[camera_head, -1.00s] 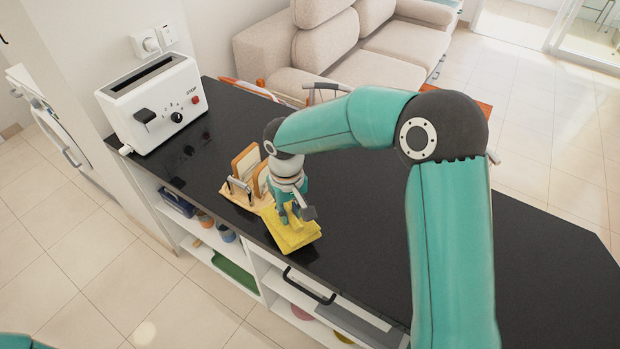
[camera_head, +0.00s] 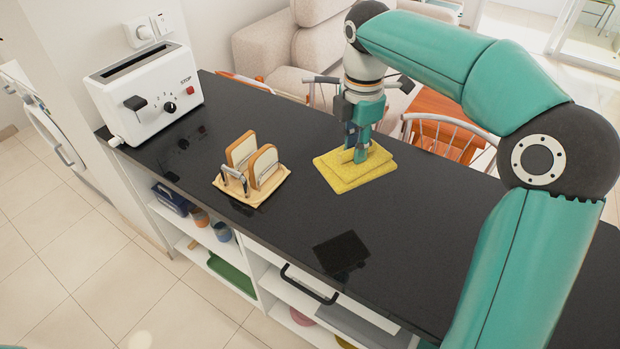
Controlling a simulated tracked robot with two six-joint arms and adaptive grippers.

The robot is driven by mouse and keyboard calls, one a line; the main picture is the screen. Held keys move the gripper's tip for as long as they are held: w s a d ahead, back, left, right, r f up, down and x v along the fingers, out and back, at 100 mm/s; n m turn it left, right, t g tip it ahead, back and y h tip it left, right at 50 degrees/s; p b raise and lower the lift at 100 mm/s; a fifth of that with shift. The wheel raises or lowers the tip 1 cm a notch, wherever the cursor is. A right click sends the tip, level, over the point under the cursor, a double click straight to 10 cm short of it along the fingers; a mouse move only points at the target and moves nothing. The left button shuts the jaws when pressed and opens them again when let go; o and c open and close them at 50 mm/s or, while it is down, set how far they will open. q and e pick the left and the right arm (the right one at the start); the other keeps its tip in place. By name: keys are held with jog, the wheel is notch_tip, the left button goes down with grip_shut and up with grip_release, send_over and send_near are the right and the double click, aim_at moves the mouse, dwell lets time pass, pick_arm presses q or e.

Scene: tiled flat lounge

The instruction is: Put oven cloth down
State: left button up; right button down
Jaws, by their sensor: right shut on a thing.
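The yellow oven cloth (camera_head: 345,180), folded and square, is at the far side of the black counter (camera_head: 300,220), right of the toast rack. My right gripper (camera_head: 361,157) points down at it from above and is shut on the cloth near its middle. The cloth is level and close to the counter top; I cannot tell whether it touches. The gripper covers part of the cloth. My left gripper is not in view.
A toast rack with bread slices (camera_head: 241,150) stands on a small board left of the cloth. A white toaster (camera_head: 150,95) is at the counter's left end. Chairs (camera_head: 440,135) stand behind the far edge.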

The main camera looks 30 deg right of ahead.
jog(key=s+d+r+n, duration=0.1)
jog(key=s+d+r+n+b, duration=0.1)
jog(key=n, duration=0.1)
jog(key=s+r+n, duration=0.1)
jog(key=n, duration=0.1)
jog(key=shift+s+d+b, duration=0.3)
jog(key=shift+d+b, duration=0.05)
jog(key=shift+d, duration=0.05)
jog(key=shift+s+n, duration=0.15)
jog(key=shift+n, duration=0.15)
jog(key=b, duration=0.3)
send_near(384, 229)
jog(key=w+a, duration=0.2)
jog(key=w, duration=0.2)
jog(key=shift+f, duration=2.4)
jog(key=c, duration=1)
grip_release()
jog(key=shift+c, duration=0.2)
